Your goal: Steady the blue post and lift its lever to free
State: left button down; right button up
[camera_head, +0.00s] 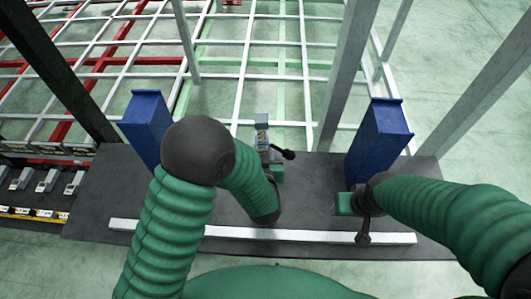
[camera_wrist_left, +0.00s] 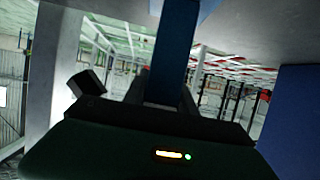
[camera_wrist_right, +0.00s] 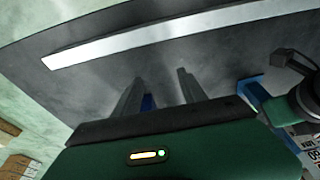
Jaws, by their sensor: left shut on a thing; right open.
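A small blue and grey post (camera_head: 262,137) stands at the middle of the dark plate in the head view. My left gripper (camera_head: 267,160) is at it, mostly hidden by my forearm. In the left wrist view a narrow blue post (camera_wrist_left: 172,60) lies between the left fingers, and they are shut on it. A black-ended lever (camera_head: 288,154) sticks out to the right beside the post. It seems to show in the right wrist view too (camera_wrist_right: 290,61). My right gripper (camera_wrist_right: 158,95) is open and apart from the lever, to its lower right in the head view.
Two large blue uprights stand left (camera_head: 147,125) and right (camera_head: 380,138) on the dark plate (camera_head: 100,200). A white bar (camera_head: 300,234) runs along its front. Grey columns (camera_head: 340,75) and a white and red frame are behind.

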dwell(0.5)
